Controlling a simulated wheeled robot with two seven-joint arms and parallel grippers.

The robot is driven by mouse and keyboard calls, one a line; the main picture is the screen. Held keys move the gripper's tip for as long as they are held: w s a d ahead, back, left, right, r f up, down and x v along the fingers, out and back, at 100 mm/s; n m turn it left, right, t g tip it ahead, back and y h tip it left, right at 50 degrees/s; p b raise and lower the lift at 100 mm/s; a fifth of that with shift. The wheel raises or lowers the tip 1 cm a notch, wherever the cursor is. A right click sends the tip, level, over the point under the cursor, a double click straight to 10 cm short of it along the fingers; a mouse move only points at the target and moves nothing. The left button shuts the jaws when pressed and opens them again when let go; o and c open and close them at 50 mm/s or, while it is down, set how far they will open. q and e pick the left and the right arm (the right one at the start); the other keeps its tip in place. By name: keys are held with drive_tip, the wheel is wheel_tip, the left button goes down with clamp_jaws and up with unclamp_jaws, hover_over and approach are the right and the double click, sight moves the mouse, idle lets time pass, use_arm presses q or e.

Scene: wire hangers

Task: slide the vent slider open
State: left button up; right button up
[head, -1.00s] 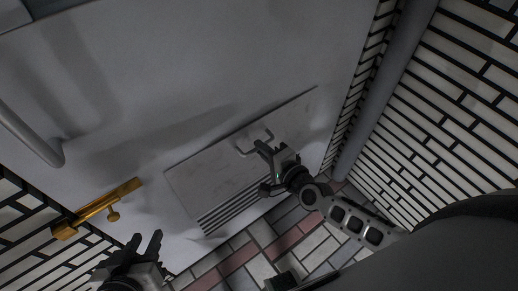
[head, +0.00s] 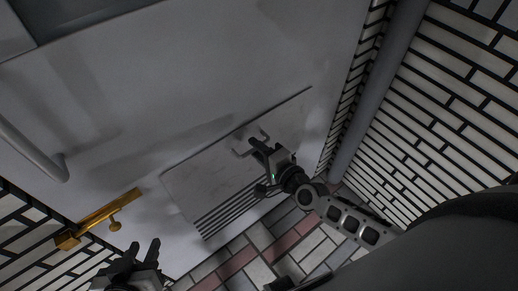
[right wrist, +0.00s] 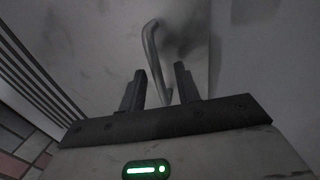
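The vent slider (head: 212,175) is a pale scuffed plate low on the white door, with a band of dark parallel slots (head: 232,205) along its lower edge. Its thin bar handle (head: 238,153) stands out near the upper right; it also shows in the right wrist view (right wrist: 153,60). My right gripper (head: 259,147) is at the handle. In the right wrist view its two fingers (right wrist: 158,85) are apart, and the bar runs down between them; contact is unclear. My left gripper (head: 142,247) is open and empty at the lower left, away from the slider.
A brass latch (head: 100,219) with a knob is on the door at left, above my left gripper. A curved grey handle (head: 35,152) is further up left. A grey pipe (head: 375,90) and tiled wall are at right. Paving (head: 240,262) lies below the door.

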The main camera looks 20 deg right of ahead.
drive_tip(key=shift+s, duration=0.15)
drive_tip(key=v, duration=1.5)
drive_tip(key=shift+s+d, duration=0.2)
drive_tip(key=shift+s, duration=0.1)
drive_tip(key=a+r+n+g+y, duration=0.1)
drive_tip(key=a+n+g+y, duration=0.1)
drive_tip(key=a+n+g, duration=0.65)
drive_tip(key=s+d+r+n+g+h, duration=0.2)
drive_tip(key=s+d+n+g+h, duration=0.1)
drive_tip(key=s+d+n+h, duration=0.5)
drive_tip(key=w+a+f+t+y, duration=0.3)
drive_tip(key=w+a+t+y, duration=0.2)
drive_tip(key=w+a+t, duration=0.2)
drive_tip(key=shift+w+f+n, duration=0.35)
drive_tip(key=shift+w, duration=0.1)
